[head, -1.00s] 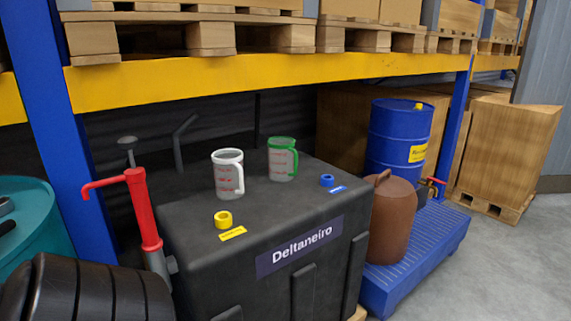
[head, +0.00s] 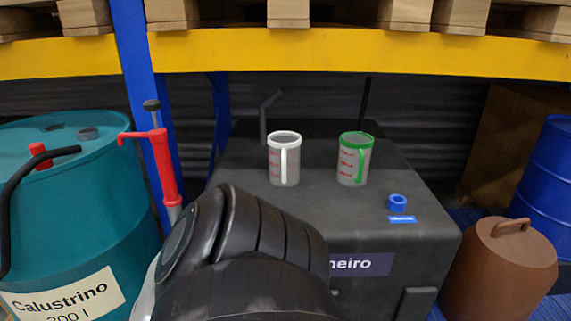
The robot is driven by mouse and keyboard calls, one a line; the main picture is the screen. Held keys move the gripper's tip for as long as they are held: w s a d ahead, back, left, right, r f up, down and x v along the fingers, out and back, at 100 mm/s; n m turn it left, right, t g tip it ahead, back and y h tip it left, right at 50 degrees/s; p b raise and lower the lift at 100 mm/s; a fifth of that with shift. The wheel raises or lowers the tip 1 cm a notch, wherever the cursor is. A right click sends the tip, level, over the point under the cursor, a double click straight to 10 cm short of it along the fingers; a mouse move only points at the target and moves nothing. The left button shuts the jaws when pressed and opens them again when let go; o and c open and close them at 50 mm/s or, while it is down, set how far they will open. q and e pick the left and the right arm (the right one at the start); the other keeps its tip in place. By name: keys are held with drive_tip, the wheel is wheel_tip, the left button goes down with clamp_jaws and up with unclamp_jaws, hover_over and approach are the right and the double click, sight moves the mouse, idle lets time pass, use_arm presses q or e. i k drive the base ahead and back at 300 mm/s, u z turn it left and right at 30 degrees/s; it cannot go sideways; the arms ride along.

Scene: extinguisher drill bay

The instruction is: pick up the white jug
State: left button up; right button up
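The white jug (head: 284,160) stands upright on top of the black tank (head: 250,168). It has a white rim, a white handle facing me and red marks on a clear body. A similar jug with a green rim and handle (head: 355,160) stands to its right, apart from it. A dark ribbed part of my arm fills the lower middle of the head view, in front of the tank and below the white jug. Neither gripper's fingers show.
A teal drum (head: 90,215) and a red hand pump (head: 160,165) stand left of the tank. A blue cap (head: 397,202) lies on the tank's right side. A brown canister (head: 500,270) and a blue drum (head: 548,180) are at right. A yellow shelf beam (head: 360,52) crosses above.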

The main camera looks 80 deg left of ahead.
sight(284, 148)
drive_tip(key=u, duration=2.65)
